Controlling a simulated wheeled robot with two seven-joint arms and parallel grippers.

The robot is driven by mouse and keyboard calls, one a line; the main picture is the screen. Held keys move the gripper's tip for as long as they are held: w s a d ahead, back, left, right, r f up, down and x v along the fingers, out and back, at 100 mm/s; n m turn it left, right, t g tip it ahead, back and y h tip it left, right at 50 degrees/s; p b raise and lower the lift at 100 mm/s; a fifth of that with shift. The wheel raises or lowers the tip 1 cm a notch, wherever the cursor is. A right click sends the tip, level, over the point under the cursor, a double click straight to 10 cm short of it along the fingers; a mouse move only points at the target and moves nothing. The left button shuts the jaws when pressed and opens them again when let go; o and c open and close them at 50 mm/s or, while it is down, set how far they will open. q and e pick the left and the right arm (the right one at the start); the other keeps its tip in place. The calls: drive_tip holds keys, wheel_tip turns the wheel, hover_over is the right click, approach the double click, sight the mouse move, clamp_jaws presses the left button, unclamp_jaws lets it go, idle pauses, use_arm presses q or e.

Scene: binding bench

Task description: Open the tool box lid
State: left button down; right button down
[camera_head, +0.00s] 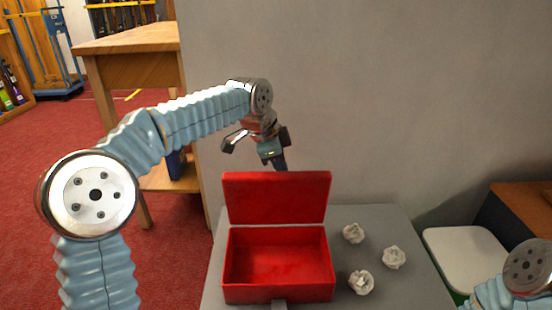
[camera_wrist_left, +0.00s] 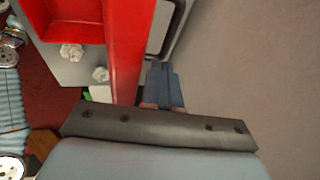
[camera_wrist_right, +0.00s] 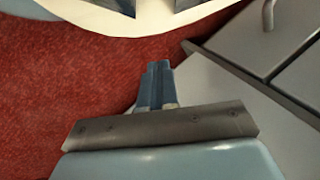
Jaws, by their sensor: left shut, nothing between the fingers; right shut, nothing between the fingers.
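The red tool box (camera_head: 305,293) stands on a grey bench top. Its lid (camera_head: 277,198) stands up at the back edge, and the inside shows empty. My left gripper (camera_head: 281,163) is shut and empty, pointing down just behind the upright lid near its top edge. In the left wrist view, the shut fingers (camera_wrist_left: 162,72) are beside the red lid (camera_wrist_left: 125,45); I cannot tell whether they touch it. My right gripper (camera_wrist_right: 157,70) is shut and empty over red carpet beside grey furniture; its fingers are outside the head view.
Three crumpled white papers (camera_head: 353,233) lie on the grey bench top (camera_head: 385,222), right of the box. A white-lidded bin (camera_head: 465,252) stands further right. A grey wall rises close behind the bench. A wooden table (camera_head: 125,42) stands at the back left.

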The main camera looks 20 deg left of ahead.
use_arm(q)
drive_tip(key=shift+b+x, duration=0.3)
drive_tip(key=shift+x, duration=1.45)
drive_tip(key=p, duration=0.3)
drive_tip(key=w+g+p, duration=0.1)
drive_tip(key=p, duration=0.2)
drive_tip(key=shift+w+a+r, duration=0.25)
drive_tip(key=shift+w+r, duration=0.05)
drive_tip(key=shift+w, duration=0.05)
drive_tip(key=shift+w+a+f+p, duration=0.15)
drive_tip(key=shift+w+f+p, duration=0.35)
drive_tip(key=shift+w+p, duration=0.1)
drive_tip(key=shift+w+a+f+p, duration=0.2)
drive_tip(key=shift+w+f+p, duration=0.3)
drive_tip(key=shift+w+p, duration=0.1)
